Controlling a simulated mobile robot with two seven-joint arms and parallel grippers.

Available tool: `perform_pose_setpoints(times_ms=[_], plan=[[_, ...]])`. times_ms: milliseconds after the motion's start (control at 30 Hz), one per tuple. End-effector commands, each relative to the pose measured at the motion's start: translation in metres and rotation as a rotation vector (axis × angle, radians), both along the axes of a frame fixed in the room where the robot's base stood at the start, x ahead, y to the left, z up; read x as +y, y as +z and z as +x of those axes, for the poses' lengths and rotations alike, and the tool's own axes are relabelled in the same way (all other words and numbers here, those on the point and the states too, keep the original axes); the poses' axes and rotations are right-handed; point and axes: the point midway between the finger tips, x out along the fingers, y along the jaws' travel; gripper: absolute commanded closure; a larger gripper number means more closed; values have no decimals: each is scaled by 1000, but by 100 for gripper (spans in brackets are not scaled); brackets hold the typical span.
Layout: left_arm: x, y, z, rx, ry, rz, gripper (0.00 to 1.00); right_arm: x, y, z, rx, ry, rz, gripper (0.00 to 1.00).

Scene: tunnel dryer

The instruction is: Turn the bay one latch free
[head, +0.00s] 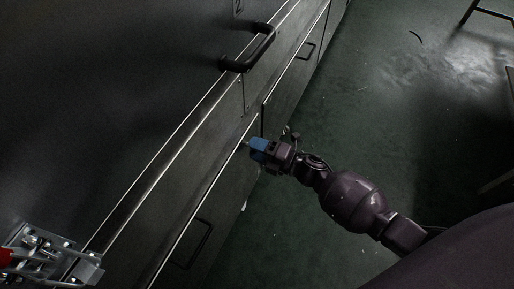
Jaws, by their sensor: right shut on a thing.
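My right gripper (258,149) reaches in from the right, with blue fingertips at the front of the dark dryer casing. It is shut on a small part at the seam between two lower panels, which looks like the latch. The fingers hide nearly all of this part, so I cannot tell how far it is turned or which bay it belongs to. My left gripper is not in view.
A black bar handle (250,50) sticks out from the casing (120,90) above. Lower panels carry recessed handles (191,243). A metal clamp-like fitting (50,257) with a red part is at bottom left. Green floor (370,130) lies open to the right, with dark furniture legs beyond.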

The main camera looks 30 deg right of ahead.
Motion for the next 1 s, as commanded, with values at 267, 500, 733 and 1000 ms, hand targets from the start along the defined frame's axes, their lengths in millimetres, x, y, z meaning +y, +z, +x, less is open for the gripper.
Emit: perform_pose_setpoints(times_ms=[267, 500, 733, 1000], plan=[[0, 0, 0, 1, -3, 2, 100, -1, 0, 0, 0, -1, -2, 37], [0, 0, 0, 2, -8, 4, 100, 0, 0, 0, 0, 0, -1, 30], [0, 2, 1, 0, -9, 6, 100, -7, 1, -8, 0, -1, -1, 30], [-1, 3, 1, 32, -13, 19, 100, -35, 3, -44, -2, -1, -2, 30]])
